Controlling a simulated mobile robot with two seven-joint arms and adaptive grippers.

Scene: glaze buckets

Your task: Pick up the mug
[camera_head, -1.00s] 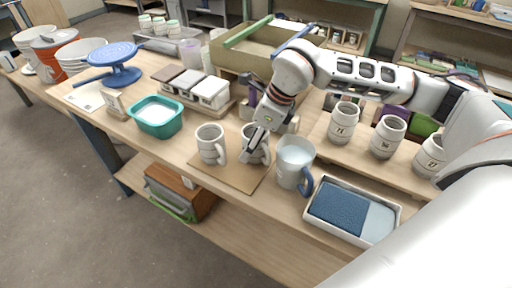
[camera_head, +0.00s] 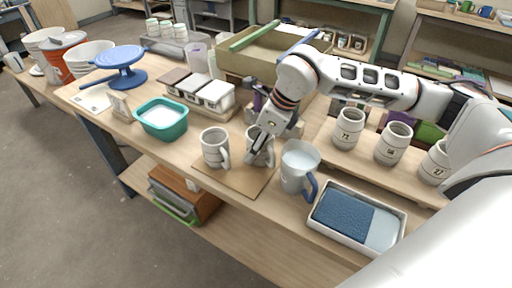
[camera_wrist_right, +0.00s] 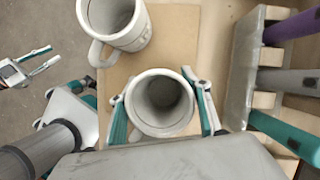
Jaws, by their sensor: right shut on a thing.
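Two grey-white mugs stand upright on a thin brown board (camera_head: 235,184) near the table's front edge. My right gripper (camera_head: 257,148) reaches down over the right-hand mug (camera_head: 268,158) and is shut on it. In the right wrist view its teal-padded fingers lie on both sides of this mug (camera_wrist_right: 161,131), whose opening faces the camera. The mug shows no clear gap above the board. The other mug (camera_head: 214,150) stands just left of it, its handle toward the held one. My left gripper (camera_wrist_right: 32,66) shows in the right wrist view at the left, empty with its fingers apart.
A large pitcher (camera_head: 296,170) stands close on the right, beside a tray with a blue sponge (camera_head: 345,213). A teal tub (camera_head: 162,120) is at the left, lidded jars (camera_head: 210,92) behind. Several numbered jars (camera_head: 348,130) stand at the right.

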